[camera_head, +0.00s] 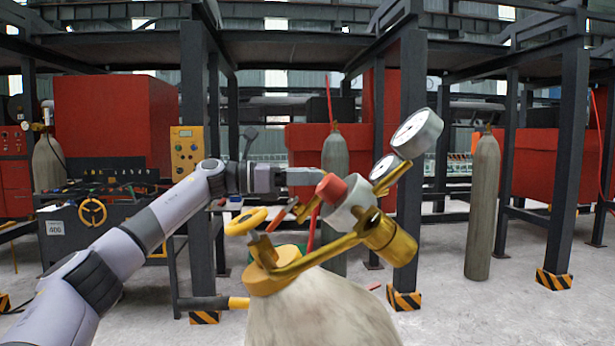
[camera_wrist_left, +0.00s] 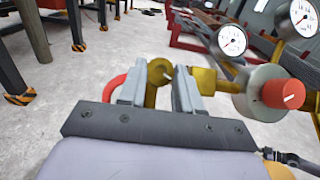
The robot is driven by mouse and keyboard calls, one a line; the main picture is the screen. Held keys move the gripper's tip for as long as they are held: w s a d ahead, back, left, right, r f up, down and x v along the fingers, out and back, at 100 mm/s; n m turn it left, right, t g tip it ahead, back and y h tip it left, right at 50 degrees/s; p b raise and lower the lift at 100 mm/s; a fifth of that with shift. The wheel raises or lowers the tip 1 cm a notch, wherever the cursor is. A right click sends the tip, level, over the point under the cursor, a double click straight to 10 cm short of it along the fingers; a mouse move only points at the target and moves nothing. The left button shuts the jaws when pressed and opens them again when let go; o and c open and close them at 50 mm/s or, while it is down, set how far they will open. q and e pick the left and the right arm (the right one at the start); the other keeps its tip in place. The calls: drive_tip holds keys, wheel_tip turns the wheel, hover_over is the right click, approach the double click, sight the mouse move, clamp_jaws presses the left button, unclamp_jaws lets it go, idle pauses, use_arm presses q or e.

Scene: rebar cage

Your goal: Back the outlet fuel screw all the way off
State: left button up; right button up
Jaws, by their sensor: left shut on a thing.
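The regulator has a silver body (camera_head: 350,203) with a red knob (camera_head: 332,187), brass fittings and two round gauges; it also shows at the right of the left wrist view (camera_wrist_left: 262,92). My left gripper (camera_head: 312,178) reaches in from the left, behind the red knob. In the left wrist view its two fingers (camera_wrist_left: 160,72) are shut on a small brass screw (camera_wrist_left: 155,80) at the regulator's outlet side. The gripper and knob hide that screw in the head view. A red hose (camera_wrist_left: 115,88) curves beside the left finger. My right gripper is not in view.
Other cylinders (camera_head: 482,205), dark steel posts and red machines stand behind. The concrete floor at right is mostly clear.

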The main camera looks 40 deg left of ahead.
use_arm(q)
drive_tip(key=shift+s+d+n+t+y+p, duration=0.1)
drive_tip(key=shift+n+t+y+p, duration=0.35)
drive_tip(key=shift+n, duration=0.55)
drive_tip(key=n+g+y+p, duration=0.2)
drive_tip(key=n+y, duration=0.2)
drive_tip(key=n, duration=0.4)
drive_tip(key=d+r+n+g+y+p, duration=0.1)
drive_tip(key=n+y, duration=0.3)
drive_tip(key=n, duration=0.4)
drive_tip(key=n+g+y+p, duration=0.3)
drive_tip(key=n+y, duration=0.1)
drive_tip(key=n, duration=0.4)
drive_tip(key=shift+w+d+r+g+y, duration=0.2)
drive_tip(key=shift+d+g+y, duration=0.05)
drive_tip(key=shift+d, duration=0.1)
drive_tip(key=o, duration=1)
drive_tip(key=shift+o, duration=0.2)
drive_tip(key=shift+r, duration=0.1)
